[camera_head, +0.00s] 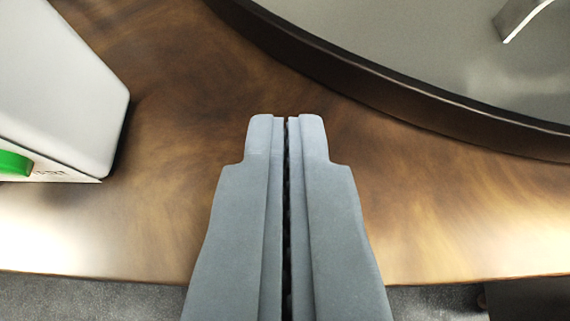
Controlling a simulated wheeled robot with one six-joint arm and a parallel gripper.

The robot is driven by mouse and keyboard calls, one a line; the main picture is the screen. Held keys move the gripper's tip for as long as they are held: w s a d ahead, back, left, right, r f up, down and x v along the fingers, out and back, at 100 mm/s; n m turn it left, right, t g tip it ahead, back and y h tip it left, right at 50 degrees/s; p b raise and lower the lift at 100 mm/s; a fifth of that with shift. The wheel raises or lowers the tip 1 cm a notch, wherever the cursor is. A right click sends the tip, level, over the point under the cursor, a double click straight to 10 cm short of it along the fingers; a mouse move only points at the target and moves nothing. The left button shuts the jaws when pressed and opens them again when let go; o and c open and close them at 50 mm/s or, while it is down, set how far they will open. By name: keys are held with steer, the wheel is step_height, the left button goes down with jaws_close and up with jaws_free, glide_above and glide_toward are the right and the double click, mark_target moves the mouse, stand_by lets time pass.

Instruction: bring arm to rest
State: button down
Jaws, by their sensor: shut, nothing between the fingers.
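My gripper (286,122) is in the lower middle of the head camera view. Its two grey fingers lie side by side with only a thin dark gap between them, and they hold nothing. The fingers point forward over a brown wooden counter (180,190). The rest of my arm is not in view.
A white box-like thing (60,85) with a green part (14,163) stands at the left. A large round dark-rimmed thing (400,95) with a grey top and a metal handle-like piece (520,17) fills the upper right. The counter's near edge runs along the bottom, with grey floor below.

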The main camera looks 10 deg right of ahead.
steer(key=shift+s+a+f, duration=0.1)
steer(key=shift+s+f, duration=0.05)
steer(key=shift+s, duration=0.3)
steer(key=shift+s+a+f, duration=0.1)
steer(key=shift+s, duration=0.3)
